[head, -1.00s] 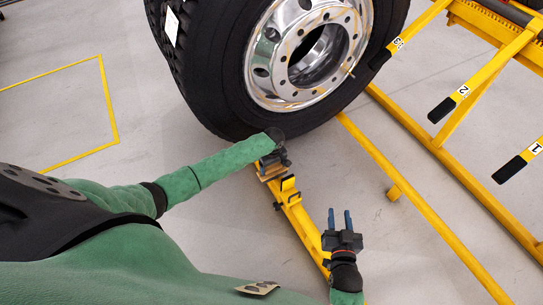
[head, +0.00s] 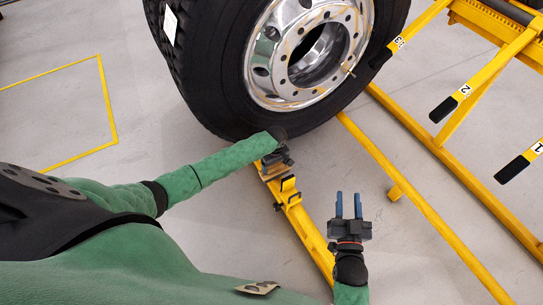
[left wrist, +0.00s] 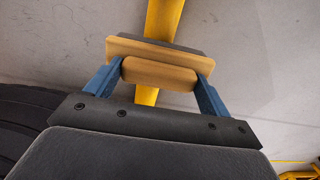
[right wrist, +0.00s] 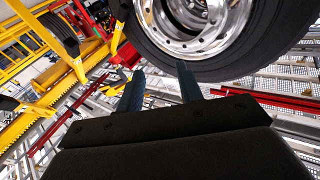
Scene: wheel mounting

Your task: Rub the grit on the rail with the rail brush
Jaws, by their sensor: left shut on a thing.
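The rail brush (left wrist: 158,72) has a pale wooden block and a dark underside. My left gripper (head: 272,163) is shut on it, with a blue finger on each side of the wood in the left wrist view. The yellow rail (head: 308,232) runs from below the wheel towards the lower right. The brush is over the rail's far end, and the rail passes behind it in the left wrist view (left wrist: 164,18). I cannot tell whether the bristles touch it. No grit can be made out. My right gripper (head: 349,204) is open and empty, to the right of the rail.
A large tyre with a chrome wheel (head: 308,57) stands just beyond my left gripper. A small yellow bracket (head: 288,190) rises from the rail near the brush. A yellow frame with black-ended, numbered bars (head: 452,103) stands at the right.

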